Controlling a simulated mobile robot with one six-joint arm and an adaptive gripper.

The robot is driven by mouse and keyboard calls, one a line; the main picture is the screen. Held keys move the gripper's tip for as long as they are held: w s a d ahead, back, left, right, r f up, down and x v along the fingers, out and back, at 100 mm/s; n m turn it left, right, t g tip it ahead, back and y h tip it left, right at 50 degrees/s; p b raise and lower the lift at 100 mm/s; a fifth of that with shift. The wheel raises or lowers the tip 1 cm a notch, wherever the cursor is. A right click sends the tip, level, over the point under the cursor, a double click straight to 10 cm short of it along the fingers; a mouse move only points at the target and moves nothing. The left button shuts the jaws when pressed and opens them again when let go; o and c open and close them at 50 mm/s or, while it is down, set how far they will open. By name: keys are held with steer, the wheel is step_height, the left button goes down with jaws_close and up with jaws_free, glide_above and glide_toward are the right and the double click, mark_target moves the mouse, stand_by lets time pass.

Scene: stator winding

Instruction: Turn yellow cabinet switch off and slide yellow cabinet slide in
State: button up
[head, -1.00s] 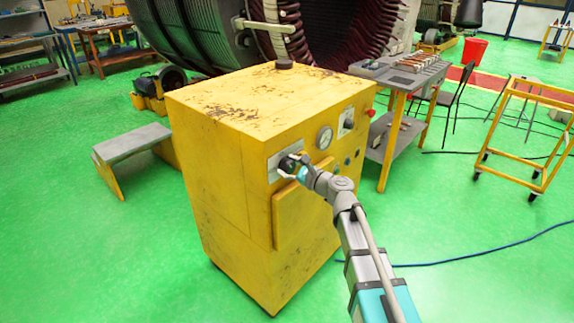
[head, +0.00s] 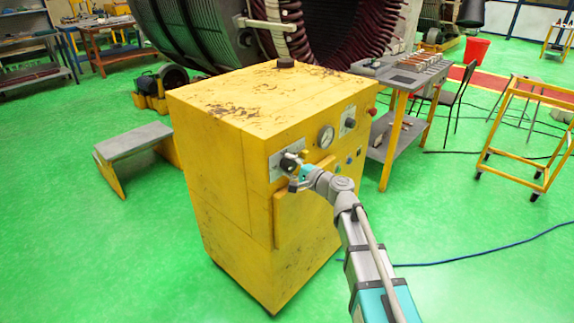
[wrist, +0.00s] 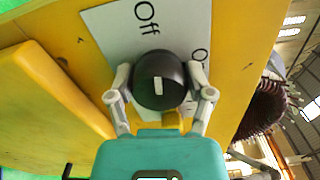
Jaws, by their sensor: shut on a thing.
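The yellow cabinet (head: 215,175) stands in the middle of the head view. Its switch is a round black knob (wrist: 160,76) on a pale plate (wrist: 104,24) with "Off" above the knob and a partly hidden "On" to its right in the wrist view. The knob's white mark runs nearly upright in that view. My gripper (wrist: 160,88) is shut on the knob, one finger on each side; it also shows at the cabinet front in the head view (head: 292,172). A raised yellow panel (wrist: 45,100) stands out from the cabinet face; I cannot tell whether it is the slide.
A gauge (head: 326,137) and another knob (head: 350,123) sit right of the switch. A grey-topped table (head: 400,76) stands behind right, a yellow frame cart (head: 535,97) farther right, a small bench (head: 133,141) at left. Green floor in front is clear.

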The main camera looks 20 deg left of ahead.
steer(key=shift+w+n, duration=0.4)
steer(key=shift+n, duration=0.4)
steer(key=o, duration=1.1)
steer(key=shift+s, duration=0.15)
steer(key=shift+s+d, duration=0.1)
steer(key=shift+s+d, duration=0.25)
steer(key=shift+d, duration=0.15)
steer(key=v, duration=1.1)
steer(key=shift+w+f, duration=0.1)
